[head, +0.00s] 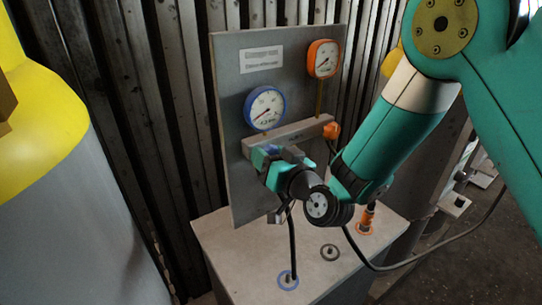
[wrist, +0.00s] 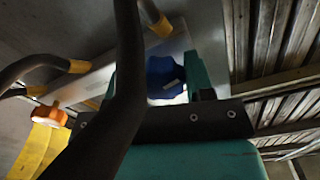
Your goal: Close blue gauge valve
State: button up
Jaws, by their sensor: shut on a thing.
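The blue gauge valve is a small blue lobed knob (wrist: 163,76) on the grey manifold bar. In the wrist view it sits between the teal fingers of my gripper (wrist: 155,82), which is shut on it. In the head view my gripper (head: 265,155) reaches the left end of the manifold bar (head: 290,133), and only a bit of blue shows there. The blue-rimmed gauge (head: 264,108) is just above it on the grey panel (head: 235,75). The knob's turn angle cannot be read.
An orange knob (head: 331,130) is at the bar's right end, below the orange gauge (head: 323,58). A black hose (wrist: 128,70) crosses close in front of the wrist camera. The grey cabinet top (head: 240,235) carries ringed ports. A large grey-and-yellow cylinder (head: 70,220) stands at left.

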jog(key=shift+s+m, duration=0.1)
jog(key=shift+m, duration=0.3)
jog(key=m, duration=0.4)
jog(key=shift+a+m, duration=0.1)
jog(key=shift+m, duration=0.2)
jog(key=m+p, duration=0.1)
jog(key=m, duration=0.9)
jog(key=shift+s+m+p, duration=0.1)
jog(key=shift+m+p, duration=0.2)
jog(key=shift+m, duration=0.1)
jog(key=m, duration=0.5)
jog(key=shift+m+p, duration=0.3)
jog(key=o, duration=0.9)
jog(key=shift+r, duration=0.2)
